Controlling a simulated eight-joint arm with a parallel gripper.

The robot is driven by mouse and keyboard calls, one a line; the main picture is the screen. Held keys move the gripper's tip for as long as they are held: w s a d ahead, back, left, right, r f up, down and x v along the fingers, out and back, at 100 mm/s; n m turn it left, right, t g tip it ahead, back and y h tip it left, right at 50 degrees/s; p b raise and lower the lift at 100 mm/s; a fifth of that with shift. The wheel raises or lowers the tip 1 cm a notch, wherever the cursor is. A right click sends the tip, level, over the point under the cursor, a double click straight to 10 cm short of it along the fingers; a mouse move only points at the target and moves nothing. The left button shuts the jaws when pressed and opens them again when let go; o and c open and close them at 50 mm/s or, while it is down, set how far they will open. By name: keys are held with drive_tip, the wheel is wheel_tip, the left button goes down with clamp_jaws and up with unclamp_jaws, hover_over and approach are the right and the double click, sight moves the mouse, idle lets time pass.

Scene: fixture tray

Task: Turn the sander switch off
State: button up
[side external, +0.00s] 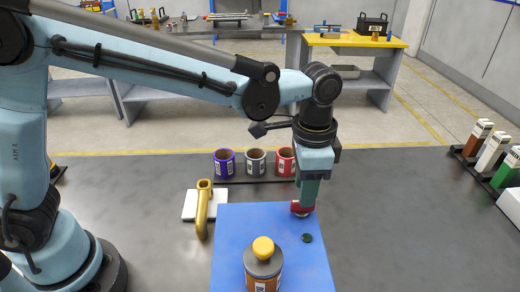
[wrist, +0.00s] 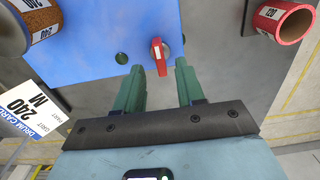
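The sander (side external: 255,218) has a blue top with a drum and yellow knob (side external: 263,248) near the front. A red switch (side external: 299,208) with a pale stripe sits near its back right corner; it also shows in the wrist view (wrist: 156,52), its lever roughly upright in the picture. A dark green round button (side external: 307,238) is beside it. My gripper (wrist: 160,66) points down over the switch. Its green fingers are apart, with the switch between or just beyond their tips. In the side view the fingers partly hide the switch, and contact cannot be told.
Purple, grey and red rolls (side external: 254,163) stand in a row behind the sander. A labelled card (wrist: 32,112) and a brown-lined roll (wrist: 30,25) show in the wrist view.

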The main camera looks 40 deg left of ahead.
wheel_tip(320, 180, up, 9)
idle(0.4)
drive_tip(key=s+a+f+n+t, duration=0.2)
drive_tip(key=s+a+n, duration=0.1)
drive_tip(key=a, duration=0.4)
drive_tip(key=s+a+f+n+t, duration=0.2)
drive_tip(key=a+n, duration=0.1)
drive_tip(key=a, duration=0.4)
drive_tip(key=s+a+f+n+t, duration=0.2)
drive_tip(key=s+a+n+t, duration=0.1)
drive_tip(key=a, duration=0.4)
drive_tip(key=shift+s, duration=0.3)
drive_tip(key=shift+a, duration=0.1)
